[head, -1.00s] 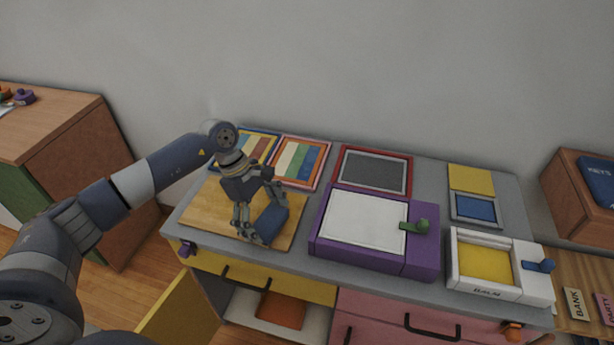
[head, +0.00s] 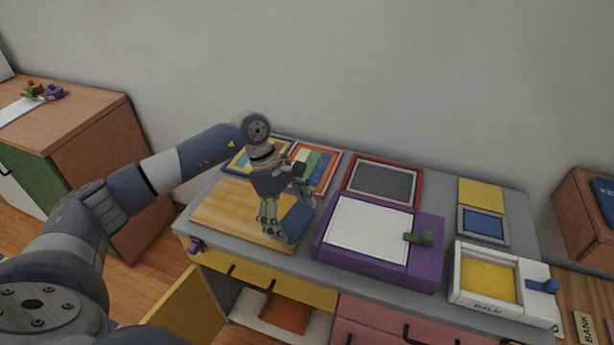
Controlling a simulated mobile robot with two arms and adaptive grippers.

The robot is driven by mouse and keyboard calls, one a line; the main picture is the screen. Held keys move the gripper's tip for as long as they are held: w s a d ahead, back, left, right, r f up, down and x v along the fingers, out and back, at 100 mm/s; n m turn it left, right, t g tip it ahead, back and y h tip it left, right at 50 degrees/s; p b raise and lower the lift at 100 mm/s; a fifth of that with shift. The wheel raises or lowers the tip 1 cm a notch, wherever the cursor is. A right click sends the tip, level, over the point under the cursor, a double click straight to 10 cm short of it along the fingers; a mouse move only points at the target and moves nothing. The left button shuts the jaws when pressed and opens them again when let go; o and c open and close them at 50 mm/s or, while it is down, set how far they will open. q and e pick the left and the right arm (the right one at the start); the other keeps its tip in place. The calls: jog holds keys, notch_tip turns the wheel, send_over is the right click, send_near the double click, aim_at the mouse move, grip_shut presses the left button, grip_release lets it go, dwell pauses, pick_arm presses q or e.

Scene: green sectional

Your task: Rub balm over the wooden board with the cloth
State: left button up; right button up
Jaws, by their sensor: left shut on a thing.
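The wooden board (head: 222,205) lies flat at the left end of the grey worktop. My left gripper (head: 286,217) is over the board's right side, shut on a folded blue cloth (head: 297,223). The cloth is at the board's right edge; I cannot tell whether it touches the wood. The gripper hides part of the board and cloth. The white balm box (head: 507,305), with its label on the front, stands at the right end of the worktop. Its yellow inside (head: 487,281) shows. My right gripper is not in view.
A purple-framed box (head: 428,262) with a white panel and green handle stands right of the board. Striped panels (head: 316,165) and a red-framed grey panel (head: 382,181) lie behind. A yellow drawer (head: 262,278) is below. An orange thing (head: 285,312) lies on the shelf underneath.

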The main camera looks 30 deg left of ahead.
aim_at(301, 222)
pick_arm(q)
notch_tip(301, 222, up, 3)
jog(key=shift+d+f+p, duration=0.1)
jog(key=shift+d+p, duration=0.05)
jog(key=shift+p, duration=0.4)
jog(key=shift+r, duration=0.65)
